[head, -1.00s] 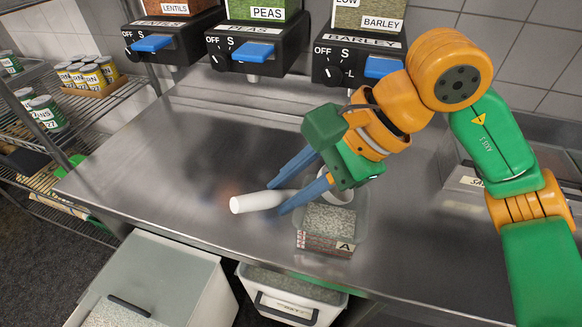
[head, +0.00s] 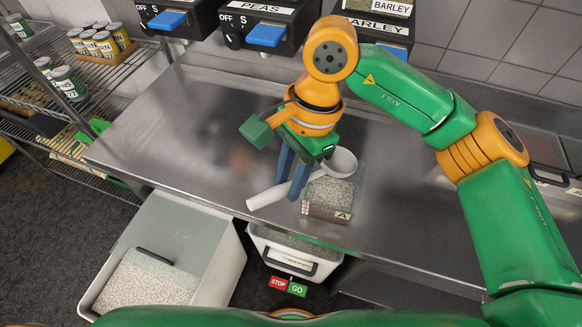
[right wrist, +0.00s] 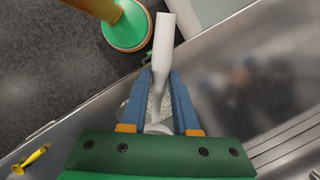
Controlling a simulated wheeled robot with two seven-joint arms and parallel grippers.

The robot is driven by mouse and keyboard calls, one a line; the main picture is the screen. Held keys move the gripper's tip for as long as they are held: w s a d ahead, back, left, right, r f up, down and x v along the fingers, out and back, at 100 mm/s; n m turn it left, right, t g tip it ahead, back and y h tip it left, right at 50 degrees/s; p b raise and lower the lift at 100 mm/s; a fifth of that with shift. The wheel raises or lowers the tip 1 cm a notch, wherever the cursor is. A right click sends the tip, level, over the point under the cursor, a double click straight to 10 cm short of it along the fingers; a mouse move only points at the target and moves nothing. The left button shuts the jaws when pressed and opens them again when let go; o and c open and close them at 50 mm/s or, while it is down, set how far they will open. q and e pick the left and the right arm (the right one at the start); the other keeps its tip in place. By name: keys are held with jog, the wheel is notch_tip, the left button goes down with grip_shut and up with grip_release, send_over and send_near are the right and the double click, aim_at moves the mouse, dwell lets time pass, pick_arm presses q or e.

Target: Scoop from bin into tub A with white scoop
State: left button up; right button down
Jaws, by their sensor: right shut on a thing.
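The white scoop (head: 268,196) is held by its handle in my right gripper (head: 294,190). Its round bowl (head: 342,160) is beside or over the back of tub A; whether it touches cannot be told. The handle also shows between the blue fingers in the right wrist view (right wrist: 163,45). Tub A (head: 328,214), a clear tub labelled A, stands on the counter and holds pale grains. A large white bin (head: 232,265) with pale grains stands on the floor at left; a smaller white bin (head: 295,262) stands below the counter's front edge. My left gripper is not in view.
The steel counter (head: 190,125) is clear left of the scoop. Dispensers with blue levers, including peas (head: 266,35) and barley, hang along the back. A wire shelf with cans (head: 95,45) stands at left. STOP and GO signs (head: 288,286) show below the smaller bin.

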jog(key=shift+s+a+p+v, duration=0.15)
jog(key=shift+p+v, duration=0.25)
jog(key=shift+v, duration=0.3)
jog(key=shift+s+a+p+v, duration=0.1)
jog(key=shift+p+v, duration=0.3)
jog(key=shift+v, duration=0.25)
jog(key=shift+s+a+p+v, duration=0.15)
jog(key=shift+p+v, duration=0.25)
jog(key=shift+v, duration=0.3)
jog(key=shift+d, duration=0.1)
